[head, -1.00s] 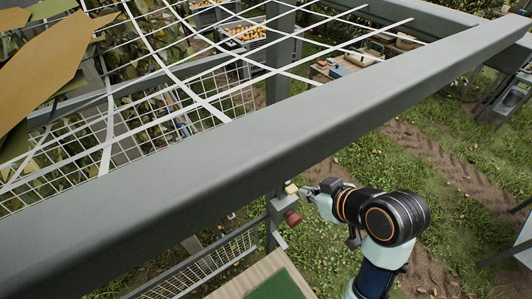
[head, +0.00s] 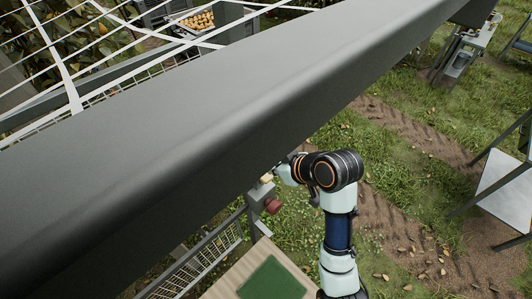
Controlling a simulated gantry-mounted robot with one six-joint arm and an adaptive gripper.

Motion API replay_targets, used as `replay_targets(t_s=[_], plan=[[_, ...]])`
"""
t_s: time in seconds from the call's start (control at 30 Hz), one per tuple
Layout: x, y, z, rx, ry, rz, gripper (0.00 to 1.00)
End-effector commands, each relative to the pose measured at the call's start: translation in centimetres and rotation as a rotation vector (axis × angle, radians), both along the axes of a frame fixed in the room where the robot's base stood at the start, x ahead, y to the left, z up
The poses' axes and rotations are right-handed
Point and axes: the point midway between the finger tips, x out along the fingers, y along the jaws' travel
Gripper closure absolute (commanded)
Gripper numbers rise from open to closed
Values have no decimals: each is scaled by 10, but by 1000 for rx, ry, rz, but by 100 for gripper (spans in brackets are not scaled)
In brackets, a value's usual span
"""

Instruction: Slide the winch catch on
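A grey metal post bracket (head: 256,196) stands below the big grey beam. A small yellowish block (head: 266,178) sits at its top and a dark red knob (head: 272,205) on its side. I cannot tell which part is the winch catch. My gripper (head: 280,168) is at the end of my arm, just right of the yellowish block and close under the beam's lower edge. It is small and mostly hidden by the beam and my wrist. I cannot see its fingertips, nor whether it touches the block.
The thick grey beam (head: 240,110) crosses the view diagonally above my gripper. A mesh panel (head: 205,258) and a board with a green pad (head: 272,280) lie below. A crate of pears (head: 196,20) stands at the back.

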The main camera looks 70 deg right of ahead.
Motion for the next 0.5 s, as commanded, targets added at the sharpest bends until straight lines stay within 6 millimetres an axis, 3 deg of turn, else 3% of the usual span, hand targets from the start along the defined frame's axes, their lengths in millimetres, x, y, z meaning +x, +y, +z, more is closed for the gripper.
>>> replay_targets(t_s=[0.03, 0.2, 0.5], plan=[[7, -2, -18, 4, 3, 1, 100], [11, -4, -46, 2, 2, 0, 100], [11, -5, -64, -1, 0, -1, 100]])
